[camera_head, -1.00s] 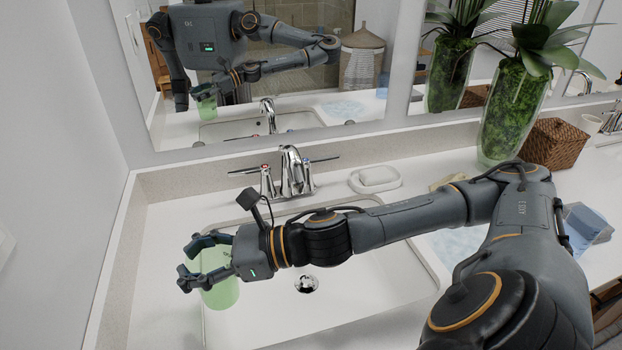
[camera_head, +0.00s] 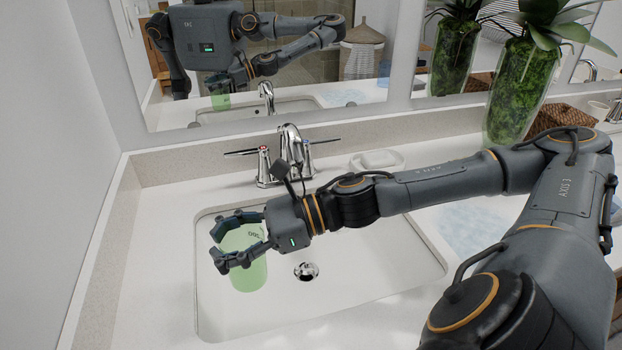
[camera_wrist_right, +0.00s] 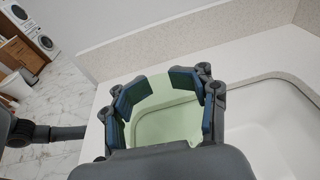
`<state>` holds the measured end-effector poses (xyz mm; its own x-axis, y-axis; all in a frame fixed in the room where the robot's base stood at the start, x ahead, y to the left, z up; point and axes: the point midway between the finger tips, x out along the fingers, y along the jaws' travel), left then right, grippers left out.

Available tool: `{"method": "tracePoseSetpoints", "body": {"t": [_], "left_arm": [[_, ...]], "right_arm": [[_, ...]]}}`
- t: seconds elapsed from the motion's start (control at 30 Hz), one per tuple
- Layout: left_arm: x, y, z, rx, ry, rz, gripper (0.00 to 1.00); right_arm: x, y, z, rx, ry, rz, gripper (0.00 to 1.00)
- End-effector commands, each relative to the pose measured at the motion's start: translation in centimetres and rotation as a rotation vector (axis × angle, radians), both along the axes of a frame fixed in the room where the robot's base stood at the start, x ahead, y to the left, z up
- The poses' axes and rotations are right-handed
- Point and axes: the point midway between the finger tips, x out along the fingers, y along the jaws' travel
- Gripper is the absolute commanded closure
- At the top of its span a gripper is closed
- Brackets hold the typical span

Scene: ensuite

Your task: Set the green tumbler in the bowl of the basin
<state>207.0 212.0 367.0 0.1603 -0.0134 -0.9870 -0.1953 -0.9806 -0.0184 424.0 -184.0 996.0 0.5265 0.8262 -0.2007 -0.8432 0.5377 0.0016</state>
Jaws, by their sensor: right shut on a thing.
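The green tumbler (camera_head: 246,262) is translucent and upright between the fingers of my right gripper (camera_head: 228,240), which is shut on it. In the head view it overlaps the left part of the basin bowl (camera_head: 330,290), left of the drain. I cannot tell whether its base touches the basin floor. In the right wrist view the tumbler (camera_wrist_right: 165,115) fills the space between the fingertips (camera_wrist_right: 163,105), with the basin's white edge (camera_wrist_right: 265,115) to the right. My left gripper does not show directly.
A chrome faucet (camera_head: 290,155) with two handles stands behind the basin. A soap dish (camera_head: 376,160) is on the counter to its right. A glass vase with a plant (camera_head: 515,90) and a wicker box (camera_head: 560,118) stand farther right. The counter (camera_head: 160,250) left of the basin is clear.

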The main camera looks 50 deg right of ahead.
Motion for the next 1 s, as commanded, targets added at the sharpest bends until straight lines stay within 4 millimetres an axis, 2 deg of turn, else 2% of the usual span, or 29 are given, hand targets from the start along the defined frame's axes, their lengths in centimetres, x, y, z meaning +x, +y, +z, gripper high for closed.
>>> {"method": "tracePoseSetpoints", "body": {"t": [0.03,0.27,0.37,0.5,0.7,0.9,1.0], "left_arm": [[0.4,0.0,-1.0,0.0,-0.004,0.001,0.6],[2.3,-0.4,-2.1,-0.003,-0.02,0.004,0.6],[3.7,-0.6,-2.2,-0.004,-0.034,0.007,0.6],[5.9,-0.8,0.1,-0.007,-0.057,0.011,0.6],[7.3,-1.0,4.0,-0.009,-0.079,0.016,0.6],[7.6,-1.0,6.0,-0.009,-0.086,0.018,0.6],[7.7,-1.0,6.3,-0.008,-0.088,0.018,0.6]], "right_arm": [[-0.3,-0.8,-0.9,-0.006,-0.002,0.01,0.89],[-2.5,-3.8,-1.3,-0.01,-0.004,0.077,0.89],[-3.9,-5.4,-1.7,-0.01,-0.002,0.094,0.89],[-5.7,-7.0,-2.6,-0.007,0.001,0.105,0.89],[-6.9,-8.0,-4.1,-0.003,0.001,0.105,0.89],[-7.2,-8.4,-4.7,-0.001,0.001,0.105,0.89],[-6.4,-8.4,-5.1,-0.001,0.002,0.108,0.89]]}}
